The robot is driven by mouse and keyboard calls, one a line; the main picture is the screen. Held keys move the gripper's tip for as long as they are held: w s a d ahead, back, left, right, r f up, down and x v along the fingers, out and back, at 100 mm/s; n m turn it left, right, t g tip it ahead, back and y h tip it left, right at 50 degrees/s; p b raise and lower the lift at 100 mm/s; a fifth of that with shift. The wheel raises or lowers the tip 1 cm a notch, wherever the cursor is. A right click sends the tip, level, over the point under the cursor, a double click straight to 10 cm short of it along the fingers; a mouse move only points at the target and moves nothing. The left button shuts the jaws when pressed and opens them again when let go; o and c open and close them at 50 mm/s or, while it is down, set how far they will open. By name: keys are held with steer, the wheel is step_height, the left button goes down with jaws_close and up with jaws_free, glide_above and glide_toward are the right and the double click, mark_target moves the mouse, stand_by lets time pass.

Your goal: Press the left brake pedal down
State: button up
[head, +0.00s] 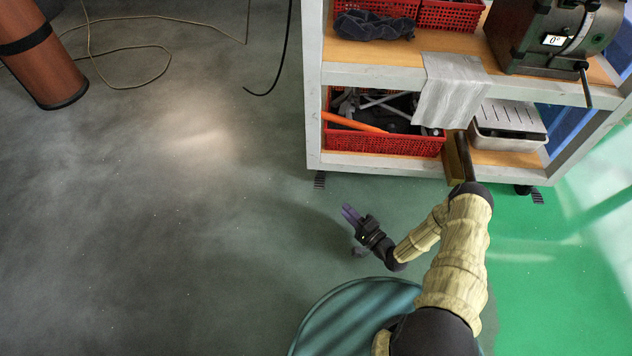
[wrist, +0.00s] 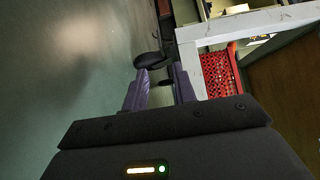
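The left brake pedal (head: 320,180) is a small dark ribbed tab low at the cart's front left corner in the head view. The right pedal (head: 537,197) sits at the front right corner. My gripper (head: 347,211), with purple fingers, is in front of the left pedal, a little to its right, and apart from it.
The white-framed cart (head: 313,90) holds red baskets (head: 385,141), a grey cloth (head: 452,90) and a metal tray (head: 508,143). Its lower frame (wrist: 205,80) is close to my fingers. The floor to the left is open, with a cable (head: 130,87) farther back.

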mark_target(316, 180)
steer(key=b+x, duration=0.8)
steer(key=x, duration=0.8)
steer(key=shift+a+f, duration=0.1)
steer(key=shift+f, duration=0.05)
steer(key=shift+w+a, duration=0.15)
steer(key=shift+w, duration=0.15)
jaws_close()
